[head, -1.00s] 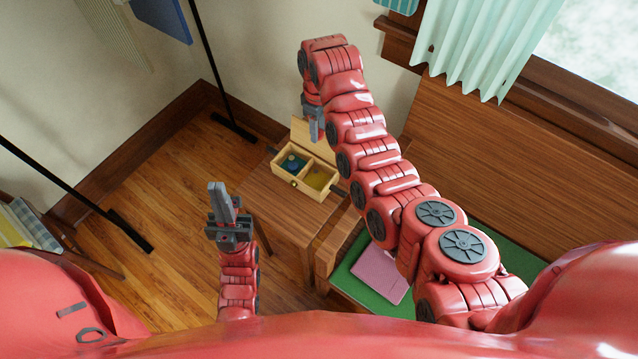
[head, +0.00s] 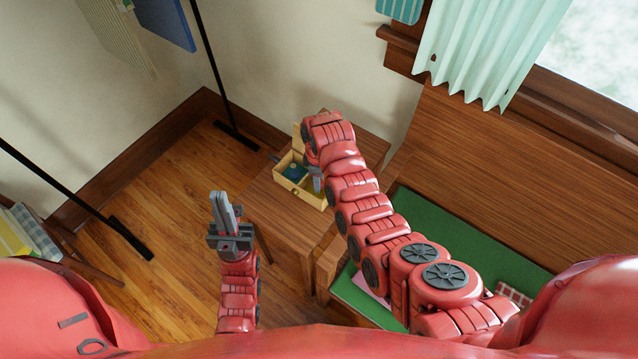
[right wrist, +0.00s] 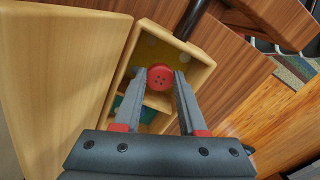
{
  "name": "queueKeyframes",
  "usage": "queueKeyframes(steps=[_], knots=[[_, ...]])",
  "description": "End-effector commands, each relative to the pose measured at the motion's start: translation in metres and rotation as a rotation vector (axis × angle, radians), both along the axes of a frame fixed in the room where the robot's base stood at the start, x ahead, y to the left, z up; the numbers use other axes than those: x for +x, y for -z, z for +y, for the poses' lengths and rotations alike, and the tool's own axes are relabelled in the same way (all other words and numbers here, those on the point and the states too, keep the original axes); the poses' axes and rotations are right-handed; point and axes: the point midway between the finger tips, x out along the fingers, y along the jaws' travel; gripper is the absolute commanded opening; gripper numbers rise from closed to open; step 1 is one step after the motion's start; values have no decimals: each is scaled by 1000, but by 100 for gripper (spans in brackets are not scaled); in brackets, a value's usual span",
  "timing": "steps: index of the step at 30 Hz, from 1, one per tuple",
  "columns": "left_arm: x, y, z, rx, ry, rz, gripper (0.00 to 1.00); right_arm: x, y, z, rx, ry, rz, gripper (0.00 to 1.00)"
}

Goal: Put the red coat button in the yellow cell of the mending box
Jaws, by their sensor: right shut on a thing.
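The red coat button (right wrist: 160,77) is round with small holes and sits between the fingertips of my right gripper (right wrist: 159,74). My right gripper is shut on it and holds it over the open mending box (right wrist: 205,62). The yellow cell (right wrist: 149,47) with pale dots is behind the button in the right wrist view; the teal cell (right wrist: 119,105) is partly hidden by a finger. In the head view the box (head: 304,191) is partly covered by my right arm, and the button is hidden. My left gripper (head: 221,199) is empty with its fingers together, left of the table.
The box stands on a small wooden table (head: 270,212), its raised lid (right wrist: 60,75) beside the cells. A wooden bench with a green cushion (head: 430,222) is at the right. Black stand legs (head: 130,238) are on the floor at the left.

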Motion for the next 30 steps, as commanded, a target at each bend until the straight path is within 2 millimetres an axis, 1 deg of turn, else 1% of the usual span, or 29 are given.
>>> queueKeyframes(steps=[6,9,19,20,21,22,30], knots=[[0,-5,0,0,0,0,0,-1,21,0,-2,1,6,0],[0,-6,0,0,0,0,0,-1,29,0,0,1,4,0],[0,-3,0,0,0,0,0,-1,33,0,0,2,2,0],[0,-3,0,0,0,0,0,-1,32,0,0,2,2,44],[0,-4,0,0,0,0,0,-1,31,0,0,2,2,52],[0,-4,0,0,0,0,0,-1,31,0,0,2,1,54],[0,-5,0,0,0,0,0,-1,30,0,0,1,1,54]])
